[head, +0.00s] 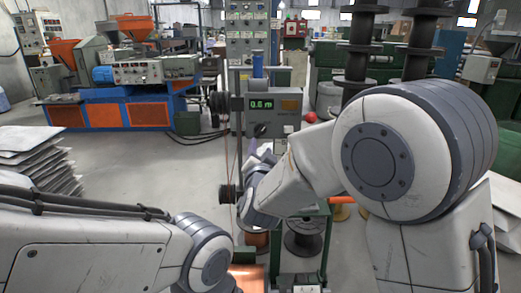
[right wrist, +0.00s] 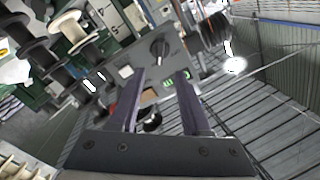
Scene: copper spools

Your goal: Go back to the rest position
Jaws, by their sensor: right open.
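My right arm comes in from the right in the head view, and its gripper (head: 258,150) points away from me, in front of the grey meter box (head: 285,128). Its jaws are small there and partly hidden by my wrist. In the right wrist view the two dark fingers of the right gripper (right wrist: 159,74) stand apart with nothing between them. The meter box (right wrist: 178,60) with its knob lies beyond the fingertips, tilted in this view. My left arm comes in from the lower left of the head view, and its gripper is not visible.
A copper spool (head: 256,238) and a dark spool (head: 304,237) stand below my right wrist. Large black spools (head: 358,52) are stacked at the back right. A blue and orange machine (head: 120,108) stands at the back left. Stacked sheets (head: 38,165) lie at left. Floor between is clear.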

